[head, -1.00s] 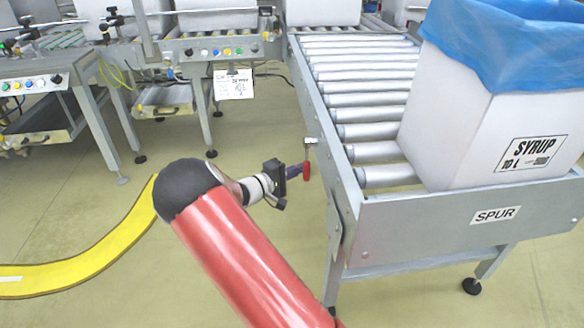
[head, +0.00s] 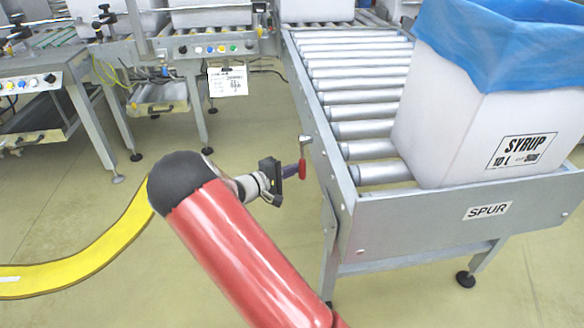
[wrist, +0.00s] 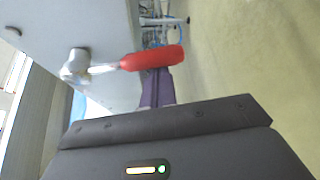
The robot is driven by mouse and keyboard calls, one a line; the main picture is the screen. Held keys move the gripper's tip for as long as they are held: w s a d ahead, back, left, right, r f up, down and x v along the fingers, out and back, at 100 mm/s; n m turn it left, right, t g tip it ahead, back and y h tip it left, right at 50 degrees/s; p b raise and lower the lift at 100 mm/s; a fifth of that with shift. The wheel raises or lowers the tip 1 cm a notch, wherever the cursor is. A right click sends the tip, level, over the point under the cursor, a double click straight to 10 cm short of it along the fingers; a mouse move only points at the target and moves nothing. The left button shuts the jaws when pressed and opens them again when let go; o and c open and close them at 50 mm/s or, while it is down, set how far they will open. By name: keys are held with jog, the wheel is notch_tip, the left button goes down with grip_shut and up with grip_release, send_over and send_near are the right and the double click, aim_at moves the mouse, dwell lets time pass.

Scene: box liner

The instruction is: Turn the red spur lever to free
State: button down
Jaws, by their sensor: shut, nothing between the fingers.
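The red spur lever (head: 302,168) hangs down from its pivot on the left side rail of the spur conveyor (head: 345,187). In the wrist view its red grip (wrist: 152,56) lies across the picture, joined by a metal stem to a round pivot on the grey rail. My gripper (head: 292,170) is beside the lever, on its left in the head view. Its purple fingers (wrist: 157,86) are shut and empty, with their tips right at the red grip. I cannot tell whether they touch it.
A white syrup box (head: 470,125) with a blue liner (head: 490,45) stands on the spur rollers. A second conveyor with a button panel (head: 215,49) is behind. A yellow floor strip (head: 100,245) curves at left.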

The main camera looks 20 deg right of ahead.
jog(key=s+a+r+n+g+y+p, duration=0.2)
jog(key=s+r+n+g+y+p, duration=0.1)
jog(key=s+r+n+p, duration=0.2)
jog(key=shift+s+r+p, duration=0.25)
jog(key=shift+s+p, duration=1.1)
jog(key=shift+p, duration=0.65)
jog(key=shift+a, duration=0.1)
notch_tip(320, 180, down, 5)
jog(key=w+b, duration=0.1)
jog(key=b, duration=0.3)
jog(key=w+a+r+p, duration=0.1)
jog(key=a+r, duration=0.5)
jog(key=a, duration=0.3)
jog(key=s+a+r+m+t+y, duration=0.2)
jog(key=s+r+m+y, duration=0.3)
jog(key=s, duration=0.8)
jog(key=s+a+r+m+t+y, duration=0.1)
jog(key=s+r+m+t+y, duration=0.1)
jog(key=s+r+m+y, duration=0.3)
jog(key=s+r+y, duration=0.3)
jog(key=s+r, duration=0.3)
jog(key=s, duration=0.3)
jog(key=shift+a+t, duration=0.3)
jog(key=shift+a, duration=0.05)
